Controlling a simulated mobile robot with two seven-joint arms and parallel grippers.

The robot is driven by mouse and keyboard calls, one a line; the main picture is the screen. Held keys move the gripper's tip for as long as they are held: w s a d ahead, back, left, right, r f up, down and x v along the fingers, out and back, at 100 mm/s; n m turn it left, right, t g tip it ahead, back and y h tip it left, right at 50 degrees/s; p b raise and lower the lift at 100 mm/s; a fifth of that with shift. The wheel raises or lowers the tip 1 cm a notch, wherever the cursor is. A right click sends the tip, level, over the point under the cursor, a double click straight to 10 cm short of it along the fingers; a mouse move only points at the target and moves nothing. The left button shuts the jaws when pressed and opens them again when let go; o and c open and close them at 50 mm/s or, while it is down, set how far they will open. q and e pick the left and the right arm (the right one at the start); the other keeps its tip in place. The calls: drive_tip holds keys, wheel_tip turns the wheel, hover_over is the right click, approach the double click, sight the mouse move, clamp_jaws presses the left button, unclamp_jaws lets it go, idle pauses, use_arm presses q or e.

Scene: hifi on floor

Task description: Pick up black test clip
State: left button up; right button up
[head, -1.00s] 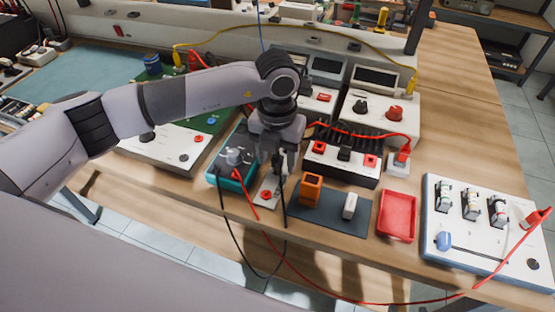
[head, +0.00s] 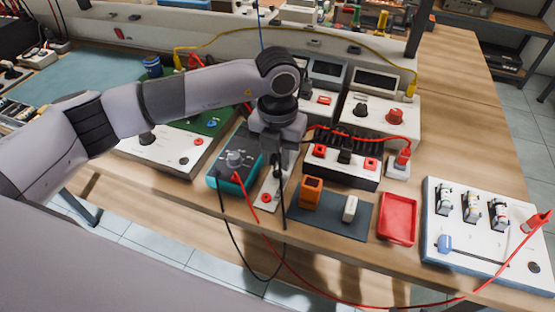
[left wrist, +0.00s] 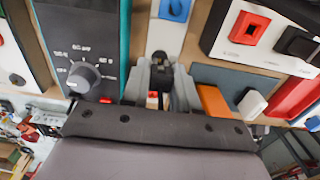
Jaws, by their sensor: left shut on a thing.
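The black test clip (left wrist: 160,74) is between the two fingers of my left gripper (left wrist: 164,88) in the left wrist view. My left gripper (head: 279,150) is shut on it, over a narrow white panel (head: 262,190). In the head view the clip is mostly hidden by the fingers. A black lead (head: 285,205) hangs below the gripper. I cannot tell whether the clip is clear of the panel. My right gripper is not in view.
A teal-edged multimeter (head: 232,168) stands close on the left. On the right are an orange block (head: 311,192), a white piece (head: 350,208) on a dark mat (head: 330,222), and a red tray (head: 398,218). A red lead (head: 330,297) loops over the front edge.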

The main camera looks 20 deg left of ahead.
use_arm(q)
wheel_tip(320, 180, up, 26)
drive_tip(key=p, duration=0.4)
drive_tip(key=shift+f+p, duration=0.25)
drive_tip(key=shift+p, duration=0.05)
idle(1.0)
